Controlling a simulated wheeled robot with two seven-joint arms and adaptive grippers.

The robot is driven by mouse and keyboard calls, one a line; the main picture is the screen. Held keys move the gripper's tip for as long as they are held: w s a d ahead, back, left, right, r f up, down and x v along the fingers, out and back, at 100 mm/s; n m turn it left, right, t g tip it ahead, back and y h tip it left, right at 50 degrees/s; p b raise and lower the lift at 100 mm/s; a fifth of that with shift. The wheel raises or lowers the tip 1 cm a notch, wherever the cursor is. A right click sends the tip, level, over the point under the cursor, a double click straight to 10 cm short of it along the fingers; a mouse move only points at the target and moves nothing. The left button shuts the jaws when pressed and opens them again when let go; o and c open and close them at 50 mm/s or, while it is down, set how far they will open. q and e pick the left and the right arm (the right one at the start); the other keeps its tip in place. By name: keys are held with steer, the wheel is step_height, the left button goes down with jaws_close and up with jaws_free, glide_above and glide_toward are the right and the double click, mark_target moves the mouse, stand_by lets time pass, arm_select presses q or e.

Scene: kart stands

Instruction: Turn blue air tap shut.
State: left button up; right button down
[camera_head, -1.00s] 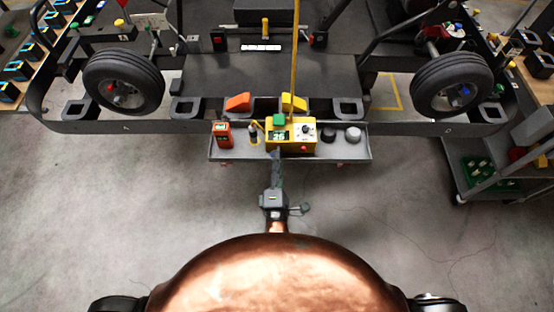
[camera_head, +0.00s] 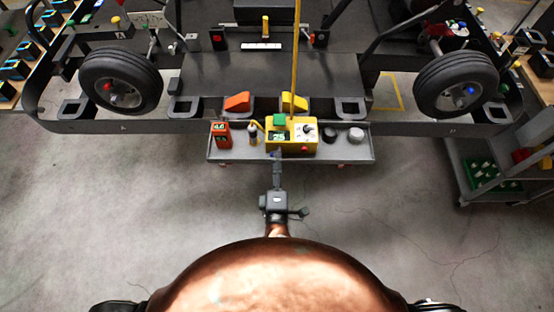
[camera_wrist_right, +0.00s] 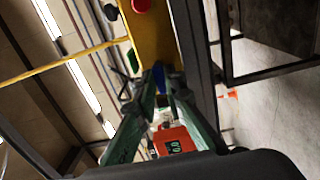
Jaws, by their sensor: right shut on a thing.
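The blue air tap shows as a small blue piece (camera_wrist_right: 161,79) in the right wrist view, against the yellow control box (camera_wrist_right: 152,35). In the head view a bit of blue (camera_head: 274,154) shows at the front edge of the yellow box (camera_head: 305,148). My right gripper (camera_head: 277,162) reaches up to that front edge. In the right wrist view its two fingers (camera_wrist_right: 166,78) close in on the blue piece, which is partly hidden between their tips. The tap's exact angle cannot be told. My left gripper is not in view.
The box stands on a grey shelf (camera_head: 240,156) with an orange-red meter (camera_head: 221,135), which also shows in the wrist view (camera_wrist_right: 173,140), and dark and grey knobs (camera_head: 343,134). A kart with wheels (camera_head: 120,82) stands behind. A cart (camera_head: 490,170) is at right. The floor in front is clear.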

steer(key=c, duration=2)
jaws_free()
